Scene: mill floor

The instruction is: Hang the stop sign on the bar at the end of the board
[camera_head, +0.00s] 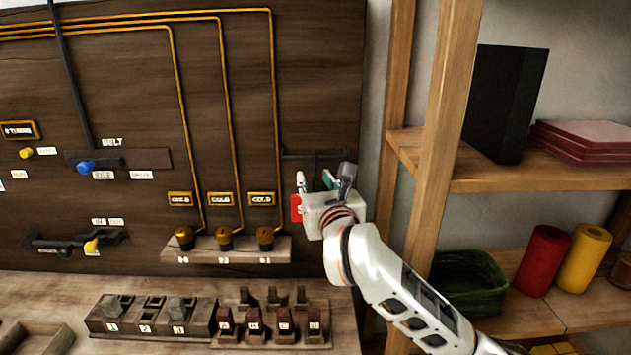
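The stop sign (296,208) shows as a small red piece with a white letter, just left of my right gripper. The rest of it is hidden behind the gripper. The dark bar (298,156) sticks out at the right end of the brown board (330,80), just above the gripper. My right gripper (325,180) is in front of the board's right end, right under the bar. Its body covers the space between its fingers, so I cannot tell whether it is shut on the sign, or whether the sign touches the bar. My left gripper is not in view.
A ledge with several knobs (225,242) and the belt lever (87,167) are on the board. Switch blocks (150,318) stand on the bench below. A wooden shelf post (440,130) rises close to the right of my arm; a green basket (468,285) stands behind it.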

